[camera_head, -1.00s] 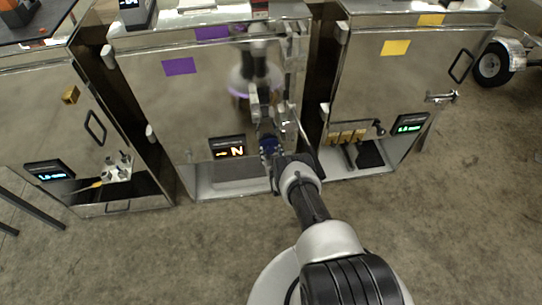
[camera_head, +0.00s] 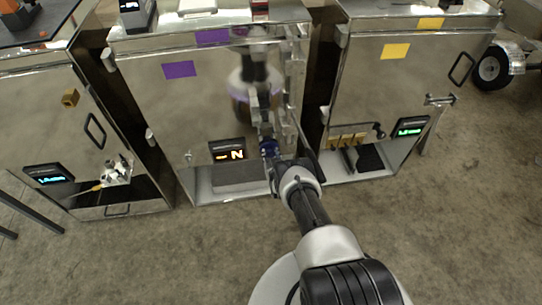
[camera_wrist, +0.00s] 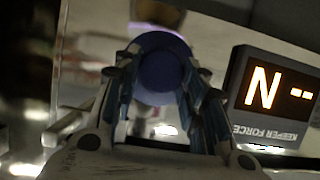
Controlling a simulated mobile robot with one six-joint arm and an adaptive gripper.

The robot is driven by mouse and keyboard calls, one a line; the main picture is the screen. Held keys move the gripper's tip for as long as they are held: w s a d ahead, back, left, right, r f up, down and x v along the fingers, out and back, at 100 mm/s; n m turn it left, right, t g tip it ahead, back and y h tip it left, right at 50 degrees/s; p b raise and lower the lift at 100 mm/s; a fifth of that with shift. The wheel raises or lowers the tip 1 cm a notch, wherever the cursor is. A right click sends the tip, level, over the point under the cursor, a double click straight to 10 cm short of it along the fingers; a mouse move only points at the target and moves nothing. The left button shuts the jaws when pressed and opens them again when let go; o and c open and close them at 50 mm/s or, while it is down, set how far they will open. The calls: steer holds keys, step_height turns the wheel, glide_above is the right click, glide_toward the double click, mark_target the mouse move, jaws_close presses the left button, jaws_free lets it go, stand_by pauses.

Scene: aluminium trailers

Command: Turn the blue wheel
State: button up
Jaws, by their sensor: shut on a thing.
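The blue wheel (camera_head: 269,147) is on the front of the middle metal trailer (camera_head: 200,110), low and right of centre. In the wrist view the wheel (camera_wrist: 160,68) shows as a round dark blue knob between the two fingers. My gripper (camera_head: 271,153) is shut on it, with one finger on each side in the wrist view (camera_wrist: 158,95). The fingers hide the wheel's sides. A display (camera_head: 228,150) just left of the wheel shows an orange "N" and a dash; its label in the wrist view (camera_wrist: 275,95) reads "KEEPER FORCE".
A left trailer (camera_head: 40,110) and a right trailer (camera_head: 385,85) flank the middle one, with narrow dark gaps between. The right one carries a brass block row and a crank (camera_head: 379,130). Carpeted floor (camera_head: 150,260) in front is mostly clear.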

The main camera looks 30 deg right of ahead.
steer(key=shift+s+d+m+y, duration=0.1)
steer(key=shift+d+m+y, duration=0.1)
steer(key=shift+m+y, duration=0.55)
steer(key=shift+c, duration=0.2)
steer(key=shift+m+t+y, duration=0.4)
steer(key=shift+m+y, duration=0.05)
steer(key=shift+m, duration=0.4)
steer(key=o, duration=1)
steer(key=shift+o, duration=0.2)
steer(key=v, duration=0.7)
steer(key=shift+s, duration=0.2)
